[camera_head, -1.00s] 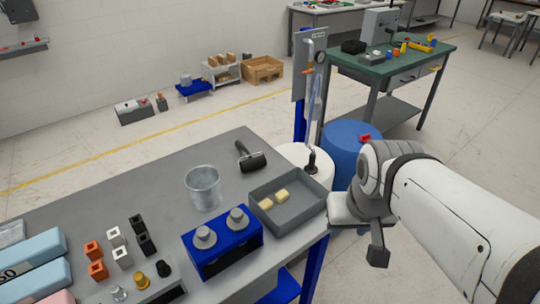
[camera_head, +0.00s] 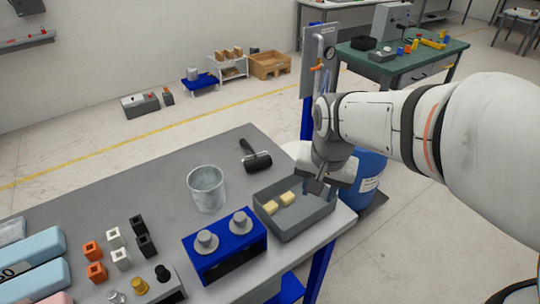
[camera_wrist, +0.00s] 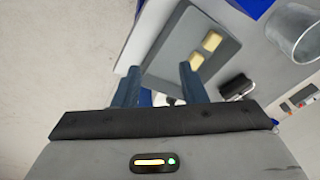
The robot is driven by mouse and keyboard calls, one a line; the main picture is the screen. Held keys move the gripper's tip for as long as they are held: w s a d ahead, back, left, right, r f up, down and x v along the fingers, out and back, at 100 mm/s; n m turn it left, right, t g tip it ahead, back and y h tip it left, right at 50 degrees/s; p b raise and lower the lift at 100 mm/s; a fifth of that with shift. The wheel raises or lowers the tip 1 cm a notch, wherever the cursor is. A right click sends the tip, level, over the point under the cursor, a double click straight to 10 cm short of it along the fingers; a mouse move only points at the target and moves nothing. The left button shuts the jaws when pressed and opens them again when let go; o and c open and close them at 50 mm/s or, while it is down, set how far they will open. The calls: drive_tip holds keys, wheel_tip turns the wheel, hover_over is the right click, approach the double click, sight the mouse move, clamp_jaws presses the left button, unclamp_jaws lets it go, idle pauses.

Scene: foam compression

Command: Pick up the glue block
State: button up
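Two small pale yellow blocks, which look like the glue blocks, lie side by side in the grey tray (camera_head: 312,217) at the table's right end. The left block (camera_head: 271,207) and the right block (camera_head: 287,198) appear close together. In the wrist view they show as one block (camera_wrist: 212,41) and another block (camera_wrist: 195,60) in the tray (camera_wrist: 172,72). My gripper (camera_head: 318,188) is above the tray's right far side, to the right of the blocks. In the wrist view its two dark fingers (camera_wrist: 159,80) are apart with nothing held between them.
A blue holder (camera_head: 225,256) with two grey knobbed pieces stands left of the tray. A clear beaker (camera_head: 207,188) and a black roller (camera_head: 256,160) are behind it. Orange, white and black small blocks stand farther left. A blue drum (camera_head: 368,182) is beyond the table.

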drive_tip(key=w+a+f+m+g, duration=0.1)
drive_tip(key=w+a+f+m, duration=0.4)
drive_tip(key=w+a+f, duration=0.3)
drive_tip(key=m+b, duration=0.1)
drive_tip(key=b, duration=0.1)
hover_over(270, 210)
wheel_tip(270, 210, down, 4)
drive_tip(key=shift+w+r+g, duration=0.15)
drive_tip(key=shift+r+g, duration=0.05)
drive_tip(key=shift+g, duration=0.2)
drive_tip(key=f+b, duration=0.2)
drive_tip(key=f, duration=0.1)
drive_tip(key=f+b, duration=0.2)
drive_tip(key=shift+s+f, duration=0.2)
drive_tip(key=shift+f, duration=0.2)
drive_tip(key=shift+r, duration=0.1)
drive_tip(key=c, duration=0.7)
